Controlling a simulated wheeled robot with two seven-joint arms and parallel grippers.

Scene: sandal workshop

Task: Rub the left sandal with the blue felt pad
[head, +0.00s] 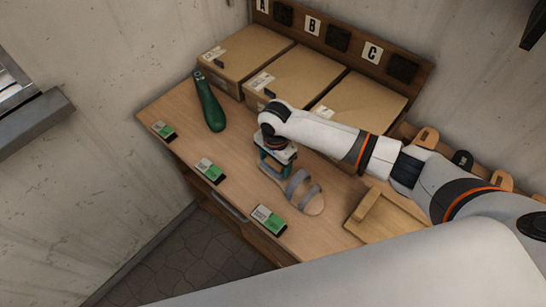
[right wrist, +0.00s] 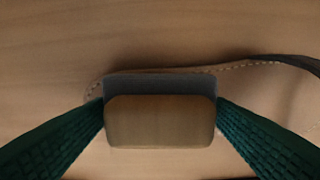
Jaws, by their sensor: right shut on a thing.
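A sandal (head: 313,203) with grey straps lies on the wooden bench, and my right gripper (head: 277,166) is over its far left end. In the right wrist view the green fingers are shut on the sides of a pad (right wrist: 160,121), a wooden block with a dark grey-blue felt layer (right wrist: 160,84) along one edge. The pad covers part of the sandal, whose stitched edge (right wrist: 240,65) shows beside it. I cannot tell whether the felt touches the sandal. The pad is mostly hidden by the gripper in the head view. My left gripper is not in view.
Several cardboard boxes, including one at the left (head: 245,52), stand at the back under letters A, B, C. A green-handled tool (head: 209,103) lies at left. Green-and-white cards (head: 268,219) line the front edge. A wooden tray (head: 388,218) is at right, with several soles behind it.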

